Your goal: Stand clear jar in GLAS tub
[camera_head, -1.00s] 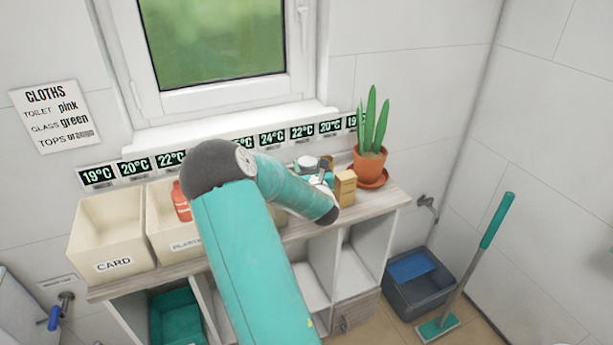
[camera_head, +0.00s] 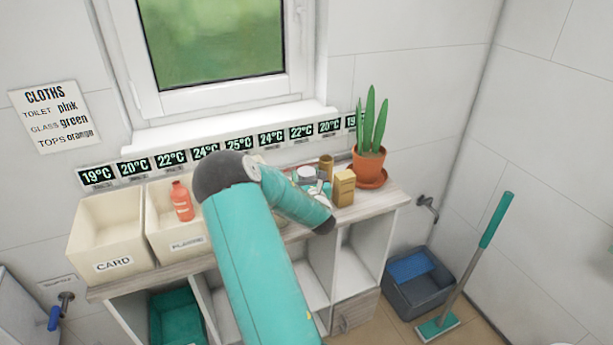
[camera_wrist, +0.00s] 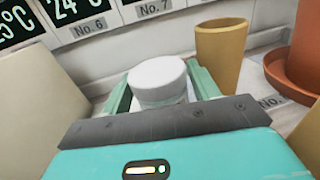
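The jar with a round white lid (camera_wrist: 158,78) stands upright between the two teal fingers of my gripper (camera_wrist: 160,88) in the wrist view. The fingers lie on either side of it and look open; whether they touch it is hard to see. Its lower body is mostly hidden by my gripper. In the head view the jar's lid (camera_head: 306,173) shows at the right part of the cart top, just behind my gripper (camera_head: 318,190). No GLAS label is readable; my arm hides the cart top to the right of the PLASTIC tub.
A CARD tub (camera_head: 113,266) and a PLASTIC tub (camera_head: 187,246) with a red bottle (camera_head: 181,201) stand left. A brown cup (camera_wrist: 222,52), a tan box (camera_head: 344,187) and a potted plant (camera_head: 369,164) stand close right of the jar. The wall is close behind.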

